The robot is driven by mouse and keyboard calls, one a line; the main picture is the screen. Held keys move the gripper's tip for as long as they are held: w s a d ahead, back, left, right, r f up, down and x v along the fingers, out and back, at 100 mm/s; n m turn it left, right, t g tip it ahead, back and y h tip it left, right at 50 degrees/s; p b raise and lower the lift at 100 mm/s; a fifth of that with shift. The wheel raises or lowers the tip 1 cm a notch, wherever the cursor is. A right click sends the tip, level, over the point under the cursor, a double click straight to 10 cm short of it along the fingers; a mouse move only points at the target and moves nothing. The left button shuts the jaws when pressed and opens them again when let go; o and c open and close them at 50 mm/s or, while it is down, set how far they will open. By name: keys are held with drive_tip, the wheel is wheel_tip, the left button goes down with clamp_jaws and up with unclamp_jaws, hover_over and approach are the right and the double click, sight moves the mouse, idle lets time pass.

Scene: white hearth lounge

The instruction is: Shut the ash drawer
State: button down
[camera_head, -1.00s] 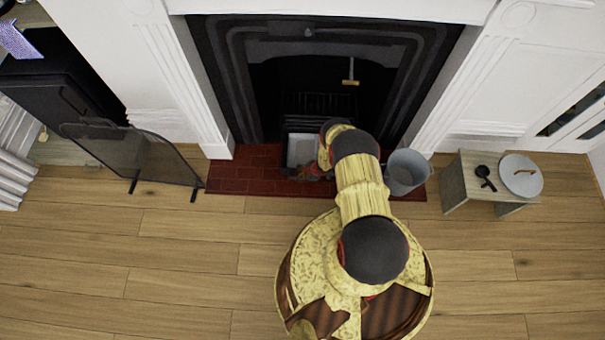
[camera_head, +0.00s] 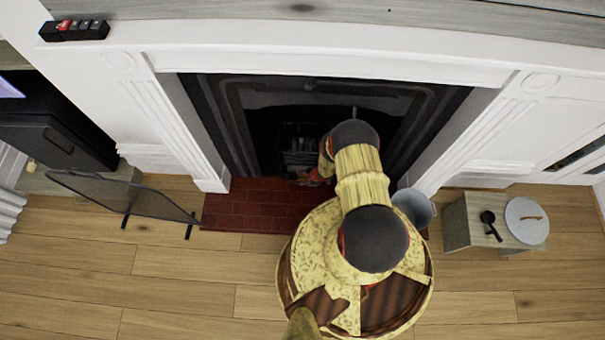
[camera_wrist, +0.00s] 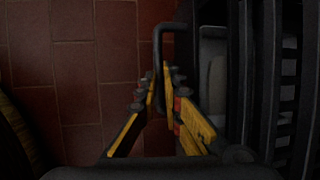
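The ash drawer shows in the wrist view as a narrow strip of pale grey interior (camera_wrist: 212,75) between its dark front and the grate bars, so a small gap shows. In the head view it is hidden at the foot of the fireplace behind my gripper. Its dark bar handle (camera_wrist: 160,42) stands out over the red tiles. My gripper (camera_wrist: 163,78) has its two yellow fingers close together with the handle between the tips; it seems shut on it. In the head view my gripper (camera_head: 308,180) is low at the fireplace opening, partly covered by my arm.
The black grate (camera_head: 298,138) stands in the fireplace above the red tiled hearth (camera_head: 245,205). A grey bucket (camera_head: 415,207) is right of my arm. A mesh fire screen (camera_head: 125,195) stands left. A small bench (camera_head: 470,220) with a round lid is right. Floor in front is clear.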

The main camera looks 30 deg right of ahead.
drive_tip(key=shift+w+d, duration=0.25)
drive_tip(key=shift+w, duration=0.3)
drive_tip(key=c, duration=1.9)
unclamp_jaws()
drive_tip(key=shift+s+f, duration=0.15)
drive_tip(key=shift+f, duration=0.05)
drive_tip(key=shift+v, duration=6.15)
drive_tip(key=shift+a, duration=0.15)
